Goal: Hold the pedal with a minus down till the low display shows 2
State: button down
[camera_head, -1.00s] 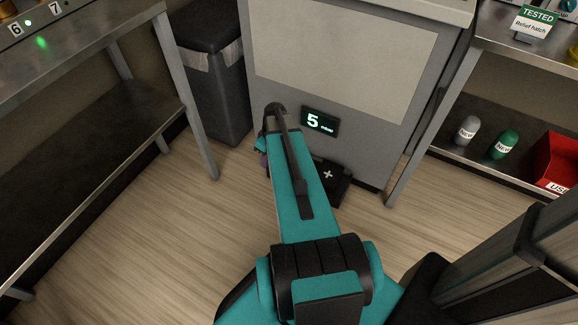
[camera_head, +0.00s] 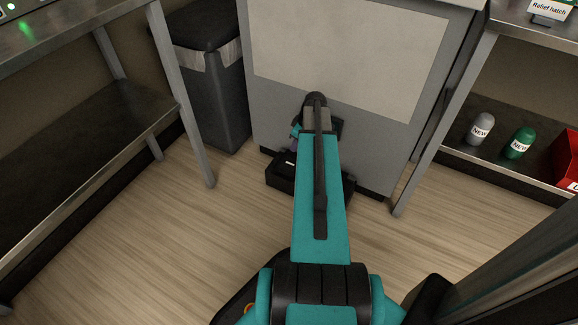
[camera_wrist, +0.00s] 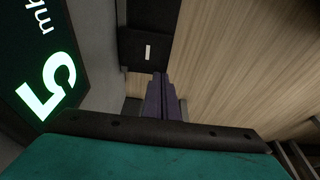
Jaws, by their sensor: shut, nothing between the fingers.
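The low display (camera_wrist: 48,75) shows a bright 5 in the wrist view; in the head view my arm covers most of it. The black pedal with a white minus mark (camera_wrist: 148,65) lies just beyond my fingertips in the wrist view. It also shows in the head view (camera_head: 282,181), low at the cabinet's foot. My gripper (camera_wrist: 160,84) is shut and empty, its purple fingers pointing towards this pedal. In the head view my gripper (camera_head: 292,149) is partly hidden by my arm, just above the pedal. I cannot tell whether it touches. The plus pedal is mostly hidden behind my arm.
The grey cabinet (camera_head: 225,60) here is a bin, left of the pale-panelled cabinet (camera_head: 350,55). A metal bench (camera_head: 70,50) stands at left. Wooden floor is clear.

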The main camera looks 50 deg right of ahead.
jog(key=shift+f, duration=0.1)
jog(key=b, duration=0.5)
send_near(287, 169)
jog(key=x, duration=0.5)
jog(key=shift+w+a, duration=0.1)
jog(key=shift+w, duration=0.1)
jog(key=shift+f+b, duration=0.4)
jog(key=shift+f, duration=0.15)
